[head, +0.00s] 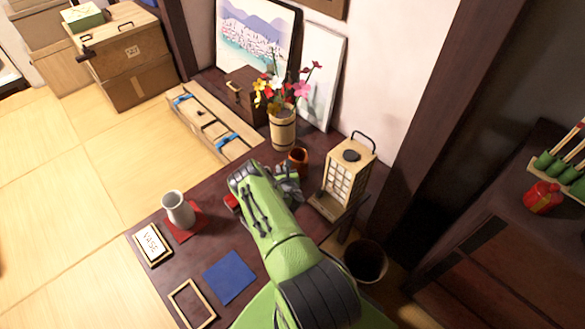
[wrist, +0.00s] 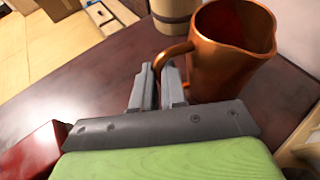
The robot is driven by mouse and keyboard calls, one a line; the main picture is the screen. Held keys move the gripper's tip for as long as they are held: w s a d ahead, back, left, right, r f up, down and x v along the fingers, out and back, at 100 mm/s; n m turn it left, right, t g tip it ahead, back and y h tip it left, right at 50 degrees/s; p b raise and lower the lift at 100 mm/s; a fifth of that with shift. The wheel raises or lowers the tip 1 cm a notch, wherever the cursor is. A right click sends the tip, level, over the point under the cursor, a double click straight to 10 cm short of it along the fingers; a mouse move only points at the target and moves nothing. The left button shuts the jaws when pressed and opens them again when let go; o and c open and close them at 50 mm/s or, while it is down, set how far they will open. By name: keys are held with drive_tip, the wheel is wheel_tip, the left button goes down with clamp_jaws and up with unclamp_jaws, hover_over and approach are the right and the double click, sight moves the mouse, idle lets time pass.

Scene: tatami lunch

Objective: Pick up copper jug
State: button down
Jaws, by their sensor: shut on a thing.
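The copper jug (wrist: 228,62) stands out large in the wrist view, with a wide open top, a spout on its right and a loop handle on its left. In the head view the jug (head: 299,157) shows small just beyond my gripper (head: 290,179), partly hidden by it. My gripper (wrist: 159,88) is shut on the jug's handle, with the fingers on either side of it. The jug looks upright. I cannot tell whether its base touches the dark table (head: 180,250).
A wooden vase of flowers (head: 283,130) stands behind the jug, and a paper lantern (head: 346,178) to its right. A red object (wrist: 32,150) lies left of my gripper. A white vase (head: 178,209) stands on a red mat. A blue mat (head: 230,277) lies nearer.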

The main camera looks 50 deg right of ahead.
drive_tip(key=shift+r, duration=0.1)
wheel_tip(320, 180, up, 10)
drive_tip(key=p, duration=0.4)
